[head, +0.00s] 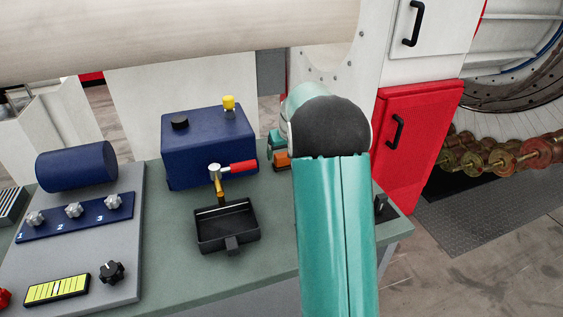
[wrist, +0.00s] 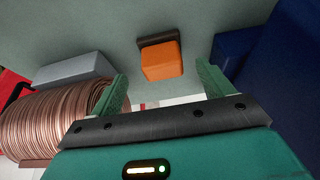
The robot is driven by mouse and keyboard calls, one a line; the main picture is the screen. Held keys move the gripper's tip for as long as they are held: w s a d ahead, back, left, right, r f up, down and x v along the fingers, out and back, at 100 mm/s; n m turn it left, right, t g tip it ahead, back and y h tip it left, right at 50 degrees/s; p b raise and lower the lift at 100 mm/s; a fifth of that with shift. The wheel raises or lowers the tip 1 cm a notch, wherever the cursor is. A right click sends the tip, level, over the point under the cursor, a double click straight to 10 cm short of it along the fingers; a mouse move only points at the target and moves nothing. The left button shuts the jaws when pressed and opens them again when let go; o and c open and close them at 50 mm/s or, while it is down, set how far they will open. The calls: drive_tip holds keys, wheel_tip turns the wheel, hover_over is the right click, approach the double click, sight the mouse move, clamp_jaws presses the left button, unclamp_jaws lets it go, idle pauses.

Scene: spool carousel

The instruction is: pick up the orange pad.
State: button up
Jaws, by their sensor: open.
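The orange pad (wrist: 161,60) is a small block with a dark strip (wrist: 155,40) along its far side. It lies on the grey-green surface in the wrist view. My gripper (wrist: 163,84) is open and empty, with its teal fingers spread left and right of the pad's line. The pad appears beyond the fingertips, apart from them. In the head view a small orange piece (head: 282,160) shows just left of my arm, beside the blue box; a teal part (head: 275,140) of my gripper is just above it. My arm hides the rest of the gripper.
A blue box (head: 207,148) with a yellow knob stands left of the pad. A red-handled valve (head: 230,170) rises behind a black tray (head: 226,230). In the wrist view a copper coil (wrist: 45,122) and grey block (wrist: 75,70) lie left, blue bodies right (wrist: 290,75).

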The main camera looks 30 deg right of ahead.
sight(282, 154)
drive_tip(key=x, duration=0.4)
drive_tip(key=shift+w+f, duration=0.3)
drive_tip(key=shift+w, duration=0.1)
drive_tip(key=shift+a, duration=0.1)
drive_tip(key=c, duration=1.1)
wheel_tip(282, 154, up, 10)
drive_tip(key=shift+r, duration=0.1)
drive_tip(key=o, duration=0.3)
drive_tip(key=shift+c, duration=0.8)
